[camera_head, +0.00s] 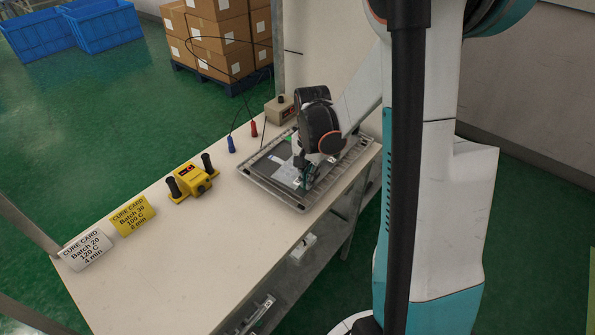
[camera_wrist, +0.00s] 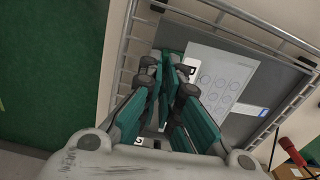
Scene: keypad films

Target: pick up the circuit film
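A pale sheet with printed circles (camera_wrist: 222,79), which looks like the circuit film, lies in a grey tray. In the head view a pale sheet (camera_head: 284,173) shows in the tray (camera_head: 272,197), partly hidden by my gripper. My gripper (camera_head: 306,178) is low over the tray at the sheet's right side. In the wrist view the teal fingers (camera_wrist: 167,72) come close together beside the sheet's left edge. I cannot tell whether they pinch anything. A white tab with a dark slot (camera_wrist: 192,69) shows beside the fingertips.
The tray's raised rim surrounds the sheet. A blue probe (camera_head: 231,145), a red probe (camera_head: 254,129) and a small box (camera_head: 279,110) stand behind it. A yellow device (camera_head: 190,181) and two cure cards (camera_head: 132,215) are to the left.

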